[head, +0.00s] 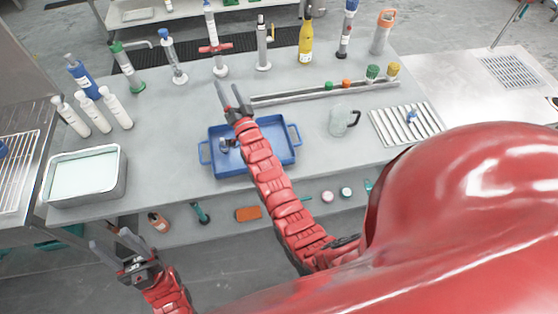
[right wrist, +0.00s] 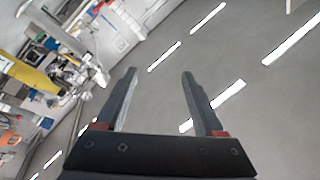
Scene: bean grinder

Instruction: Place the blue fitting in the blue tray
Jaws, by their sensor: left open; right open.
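The blue tray (head: 280,142) lies on the grey counter, with a handle on each side. A small dark blue piece (head: 224,146) lies in its left part, beside my right arm. Another small blue and white piece (head: 411,117) sits on the ribbed metal rack at the right. I cannot tell surely which is the blue fitting. My right gripper (head: 229,92) is open and empty above the counter, beyond the tray's far edge, and its arm hides part of the tray. Its open fingers also show in the right wrist view (right wrist: 160,85). My left gripper (head: 110,240) is open and empty, in front of the counter.
A clear jug (head: 343,121) stands between tray and metal rack (head: 388,128). A long rail (head: 320,91) lies behind the tray. Several bottles and dispensers line the back, including a yellow bottle (head: 305,45). A white-filled metal basin (head: 85,173) stands at the left.

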